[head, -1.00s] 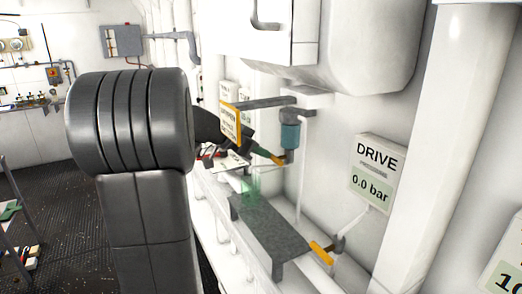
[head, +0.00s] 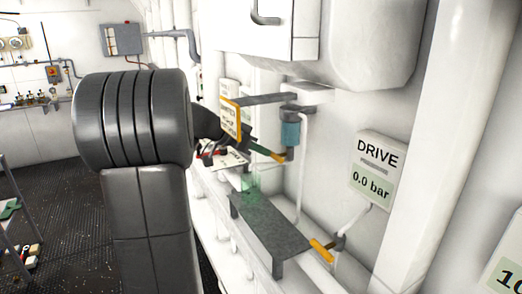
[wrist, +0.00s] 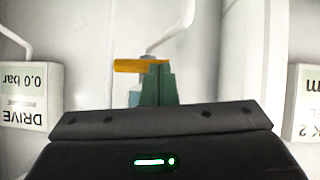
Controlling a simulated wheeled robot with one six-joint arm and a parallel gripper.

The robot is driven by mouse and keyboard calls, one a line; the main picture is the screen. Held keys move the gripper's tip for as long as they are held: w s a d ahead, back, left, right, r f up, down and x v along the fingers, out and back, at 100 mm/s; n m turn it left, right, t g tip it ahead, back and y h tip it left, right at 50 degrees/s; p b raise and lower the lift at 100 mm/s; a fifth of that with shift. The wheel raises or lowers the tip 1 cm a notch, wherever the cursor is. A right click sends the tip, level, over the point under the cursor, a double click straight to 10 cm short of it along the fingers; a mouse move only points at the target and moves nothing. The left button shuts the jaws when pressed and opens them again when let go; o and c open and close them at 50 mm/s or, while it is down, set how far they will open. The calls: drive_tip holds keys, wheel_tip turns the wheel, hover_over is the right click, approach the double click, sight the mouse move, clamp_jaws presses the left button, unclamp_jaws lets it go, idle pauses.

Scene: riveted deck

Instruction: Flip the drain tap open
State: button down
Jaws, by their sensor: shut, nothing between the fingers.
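The drain tap's orange lever (head: 279,157) sits at the bottom of the teal filter bowl (head: 290,137). In the wrist view the lever (wrist: 130,66) lies crosswise, just beyond my fingertips. My gripper (head: 266,151) reaches in from the left with its green fingers shut and empty. In the wrist view the fingers (wrist: 158,80) overlap the lever's right end; I cannot tell whether they touch it. The bowl is mostly hidden behind the fingers there.
A translucent green container (head: 250,184) stands below on a grey bench (head: 262,222). Another orange handle (head: 321,250) is at the bench's right end, below the DRIVE gauge (head: 374,170). A yellow-edged sign (head: 230,118) hangs close by my wrist.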

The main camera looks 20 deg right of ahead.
drive_tip(key=shift+f, duration=0.1)
drive_tip(key=shift+w+f+n+g+b, duration=0.25)
drive_tip(key=shift+f+n+g+b, duration=0.1)
drive_tip(key=shift+n+g, duration=0.5)
drive_tip(key=shift+w+f+n+g+h, duration=0.1)
drive_tip(key=shift+f+n+g+h, duration=0.15)
drive_tip(key=shift+n+g, duration=0.35)
drive_tip(key=shift+w+f+n+g+h, duration=0.1)
drive_tip(key=shift+f+n+g+h, duration=0.2)
drive_tip(key=shift+g, duration=0.35)
drive_tip(key=n+g+h, duration=0.1)
drive_tip(key=n, duration=0.1)
drive_tip(key=f+n+g+p, duration=0.1)
drive_tip(key=n+g, duration=0.1)
drive_tip(key=shift+s+h, duration=0.1)
drive_tip(key=shift+h, duration=0.25)
drive_tip(key=shift+r, duration=0.1)
